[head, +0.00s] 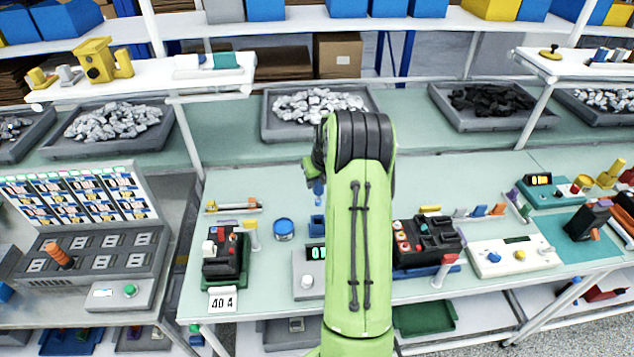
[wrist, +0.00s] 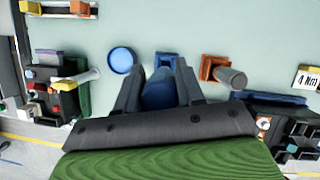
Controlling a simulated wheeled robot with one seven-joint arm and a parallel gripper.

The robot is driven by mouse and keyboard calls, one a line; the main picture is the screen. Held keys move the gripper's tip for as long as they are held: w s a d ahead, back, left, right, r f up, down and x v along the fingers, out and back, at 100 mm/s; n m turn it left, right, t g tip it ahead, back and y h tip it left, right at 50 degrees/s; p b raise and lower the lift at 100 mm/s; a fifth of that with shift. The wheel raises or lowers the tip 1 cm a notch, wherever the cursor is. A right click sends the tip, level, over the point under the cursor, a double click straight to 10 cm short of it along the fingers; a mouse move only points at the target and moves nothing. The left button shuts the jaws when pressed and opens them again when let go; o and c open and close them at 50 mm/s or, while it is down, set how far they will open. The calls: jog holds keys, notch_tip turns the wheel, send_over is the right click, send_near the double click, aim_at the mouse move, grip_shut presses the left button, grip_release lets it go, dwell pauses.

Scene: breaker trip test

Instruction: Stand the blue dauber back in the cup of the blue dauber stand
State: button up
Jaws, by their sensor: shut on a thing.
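The blue dauber (wrist: 158,92) is between the fingers of my gripper (wrist: 159,76), which is shut on it. In the head view the dauber (head: 319,192) hangs below my gripper (head: 316,180), above the bench and apart from it. The blue dauber stand (head: 317,225) is on the bench below the dauber. In the wrist view the stand (wrist: 167,61) shows just beyond the fingertips, partly covered by the dauber and fingers. The inside of its cup cannot be made out.
A round blue pad (head: 284,229) lies left of the stand. An orange stand (wrist: 213,68) with a grey-handled dauber (wrist: 232,78) is to the right in the wrist view. A black breaker fixture (head: 225,257) stands further left. A display box (head: 309,267) is in front.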

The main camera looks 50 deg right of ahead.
aim_at(317, 198)
jog(key=shift+w+a, duration=0.1)
jog(key=shift+f+b, duration=2.15)
jog(key=shift+f, duration=0.75)
jog(key=shift+f+b, duration=2.35)
jog(key=shift+f, duration=0.7)
jog(key=o, duration=1.1)
jog(key=shift+r, duration=0.1)
jog(key=p+v, duration=0.1)
jog(key=v, duration=1.4)
jog(key=shift+s+a+r, duration=0.1)
jog(key=shift+s+r, duration=0.15)
jog(key=shift+r, duration=0.05)
